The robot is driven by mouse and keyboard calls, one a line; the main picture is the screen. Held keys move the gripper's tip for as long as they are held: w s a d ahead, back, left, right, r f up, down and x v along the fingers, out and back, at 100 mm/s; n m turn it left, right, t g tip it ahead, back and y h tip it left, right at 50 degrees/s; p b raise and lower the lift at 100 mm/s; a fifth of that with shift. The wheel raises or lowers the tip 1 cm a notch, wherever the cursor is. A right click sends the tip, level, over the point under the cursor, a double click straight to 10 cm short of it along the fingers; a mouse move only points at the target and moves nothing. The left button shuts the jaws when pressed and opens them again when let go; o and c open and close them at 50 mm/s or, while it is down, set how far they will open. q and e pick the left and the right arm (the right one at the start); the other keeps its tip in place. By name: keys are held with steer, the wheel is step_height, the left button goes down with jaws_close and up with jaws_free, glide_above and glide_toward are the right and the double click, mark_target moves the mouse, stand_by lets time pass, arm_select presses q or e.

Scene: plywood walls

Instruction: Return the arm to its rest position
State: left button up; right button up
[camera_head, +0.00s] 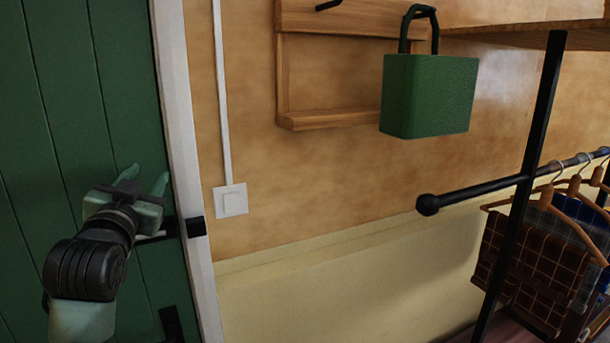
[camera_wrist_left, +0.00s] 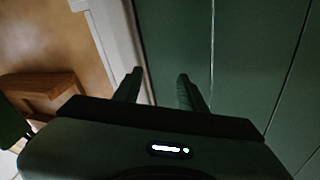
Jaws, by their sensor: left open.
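My left gripper (camera_head: 146,181) is raised in front of the green door (camera_head: 65,80) at the left of the head view. Its two fingers are apart and nothing shows between them. In the left wrist view the open gripper (camera_wrist_left: 157,88) has the green door (camera_wrist_left: 260,50) and its pale frame (camera_wrist_left: 118,35) beyond the fingertips. A dark door handle (camera_head: 160,236) shows just behind and below the gripper; I cannot tell whether they touch. My right gripper is in neither view.
A green bag (camera_head: 430,97) hangs on the wooden wall rack (camera_head: 330,118). A light switch (camera_head: 231,200) is beside the door frame. At the right stands a black clothes rail (camera_head: 480,190) with hangers and garments (camera_head: 535,265).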

arm_select(q)
steer(key=s+d+f+g+h, duration=0.1)
steer(key=s+d+f+g, duration=0.15)
steer(key=f, duration=0.75)
steer(key=s+d+f+g, duration=0.15)
steer(key=s+f, duration=0.25)
steer(key=f, duration=0.5)
steer(key=s+d+f+g+h, duration=0.1)
steer(key=s+f+g, duration=0.2)
steer(key=f, duration=0.7)
steer(key=s+d+f+g, duration=0.2)
steer(key=s+f+g, duration=0.2)
steer(key=s+f, duration=0.8)
steer(key=s+d+f+g, duration=0.2)
steer(key=s+f+g, duration=0.4)
steer(key=s, duration=0.9)
step_height(320, 180, down, 30)
steer(key=s+b, duration=0.1)
steer(key=b, duration=0.3)
steer(key=s+a+f+g+b, duration=0.1)
steer(key=s+a+f+b, duration=0.2)
steer(key=s+f, duration=1.5)
step_height(320, 180, down, 4)
steer(key=shift+r+b, duration=0.25)
steer(key=shift+b, duration=0.15)
